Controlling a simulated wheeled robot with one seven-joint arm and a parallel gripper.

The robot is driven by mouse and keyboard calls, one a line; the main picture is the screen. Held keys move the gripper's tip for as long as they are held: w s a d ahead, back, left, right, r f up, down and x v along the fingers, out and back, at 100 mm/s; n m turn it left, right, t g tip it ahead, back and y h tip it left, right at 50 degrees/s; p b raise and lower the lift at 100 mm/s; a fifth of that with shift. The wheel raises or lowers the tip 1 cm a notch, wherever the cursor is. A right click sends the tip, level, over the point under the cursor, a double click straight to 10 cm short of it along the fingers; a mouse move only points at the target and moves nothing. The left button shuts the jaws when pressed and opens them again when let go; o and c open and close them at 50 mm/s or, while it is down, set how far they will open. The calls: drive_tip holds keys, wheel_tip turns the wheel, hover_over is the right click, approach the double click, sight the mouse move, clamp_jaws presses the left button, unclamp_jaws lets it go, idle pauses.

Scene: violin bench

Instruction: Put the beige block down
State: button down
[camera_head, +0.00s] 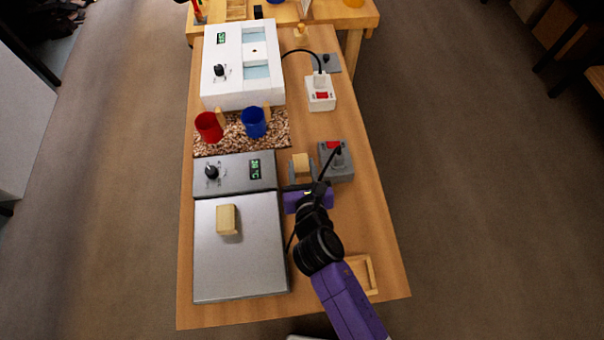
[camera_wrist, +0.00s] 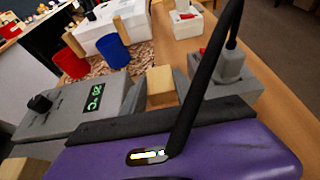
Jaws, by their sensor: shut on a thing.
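A beige block (camera_head: 301,163) is between the fingers of my gripper (camera_head: 300,175), to the right of the grey control box with the green display. The same block shows in the wrist view (camera_wrist: 161,85) with a grey finger on each side, so my gripper is shut on it. I cannot tell whether its underside touches the wooden table (camera_head: 310,130). A second beige block (camera_head: 228,219) lies on the flat grey plate (camera_head: 238,265), apart from my gripper.
A grey box with a red switch (camera_head: 335,160) stands close to the right of the held block. The control box (camera_head: 235,174) is on its left. Red (camera_head: 208,127) and blue (camera_head: 253,122) mugs stand on a speckled mat. A wooden tray (camera_head: 370,275) is near the front right.

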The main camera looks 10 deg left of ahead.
sight(302, 175)
drive_tip(key=shift+f+b, duration=0.45)
drive_tip(key=shift+f, duration=1.35)
drive_tip(key=shift+f, duration=0.2)
drive_tip(key=c, duration=0.9)
unclamp_jaws()
drive_tip(key=shift+r, duration=0.1)
drive_tip(key=shift+c, duration=0.2)
drive_tip(key=shift+r, duration=0.2)
drive_tip(key=v, duration=1.2)
